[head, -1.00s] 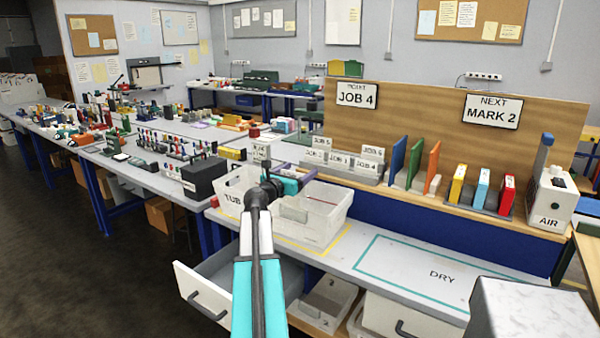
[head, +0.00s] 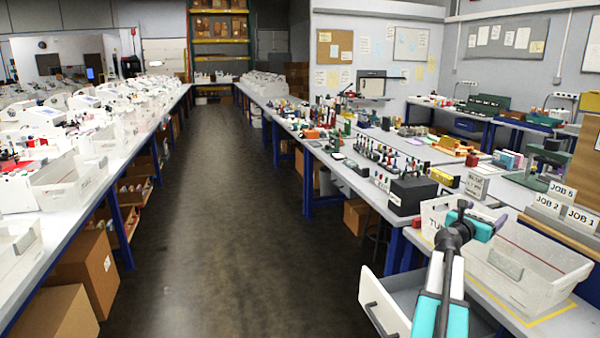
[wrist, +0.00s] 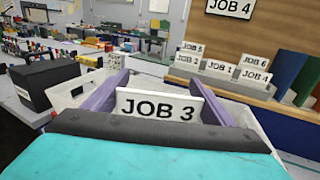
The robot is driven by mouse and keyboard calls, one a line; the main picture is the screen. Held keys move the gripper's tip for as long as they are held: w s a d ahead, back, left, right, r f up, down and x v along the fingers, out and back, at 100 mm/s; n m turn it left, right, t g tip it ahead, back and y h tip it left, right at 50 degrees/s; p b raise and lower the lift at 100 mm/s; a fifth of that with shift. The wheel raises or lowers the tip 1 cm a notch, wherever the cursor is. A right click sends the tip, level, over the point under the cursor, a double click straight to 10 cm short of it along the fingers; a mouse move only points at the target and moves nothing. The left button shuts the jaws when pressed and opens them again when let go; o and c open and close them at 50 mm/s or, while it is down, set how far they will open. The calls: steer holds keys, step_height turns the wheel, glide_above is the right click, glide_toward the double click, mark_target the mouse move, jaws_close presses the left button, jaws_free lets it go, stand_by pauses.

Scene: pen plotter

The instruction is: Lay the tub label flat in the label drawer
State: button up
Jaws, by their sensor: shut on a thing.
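My gripper (wrist: 155,103) is shut on a white card reading JOB 3 (wrist: 158,107), held upright between its purple fingers in the wrist view. In the head view my gripper (head: 490,223) is above the left part of the tub; the card is not clear there. The white tub (head: 545,283) stands on the bench, its left end lettered, partly behind my arm. Below the bench edge, a drawer (head: 378,308) with a dark handle stands open, left of my arm. The part of its inside that shows looks bare; my arm covers some of it.
A rack of JOB cards (wrist: 222,68) stands behind the tub. A black box (head: 413,196) sits on the bench left of the tub. A dark floor aisle (head: 240,230) lies open to the left, with another crowded bench (head: 90,170) beyond it.

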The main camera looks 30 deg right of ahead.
steer(key=w+a+f+n+t+y, duration=0.3)
steer(key=w+a+n+t, duration=0.15)
steer(key=w+a, duration=0.45)
steer(key=w+a+f+n+t+y, duration=0.3)
steer(key=w+a+t, duration=0.2)
steer(key=w+a, duration=0.4)
steer(key=w+a+f+n+t+y, duration=0.3)
steer(key=w+a+n+t, duration=0.15)
steer(key=w+a, duration=0.45)
steer(key=w+a+f+n+y, duration=0.25)
steer(key=a+y, duration=0.25)
steer(key=a, duration=0.6)
steer(key=w+a+f+n+t+y, duration=0.15)
steer(key=a+n+y, duration=0.3)
steer(key=a, duration=0.65)
steer(key=w+a+f+n+g+y, duration=0.1)
steer(key=w+a+f+n+y, duration=0.15)
steer(key=a+y, duration=0.55)
steer(key=s+a+f+n+g+y, duration=0.1)
steer(key=s+a+n+g+y, duration=0.2)
steer(key=a, duration=0.8)
steer(key=s+a+f+n+g+y, duration=0.1)
steer(key=s+a+n+g+y, duration=0.2)
steer(key=a, duration=0.8)
steer(key=shift+s+a+f, duration=0.2)
steer(key=shift+s+f, duration=0.05)
steer(key=shift+s, duration=0.4)
steer(key=shift+a, duration=0.1)
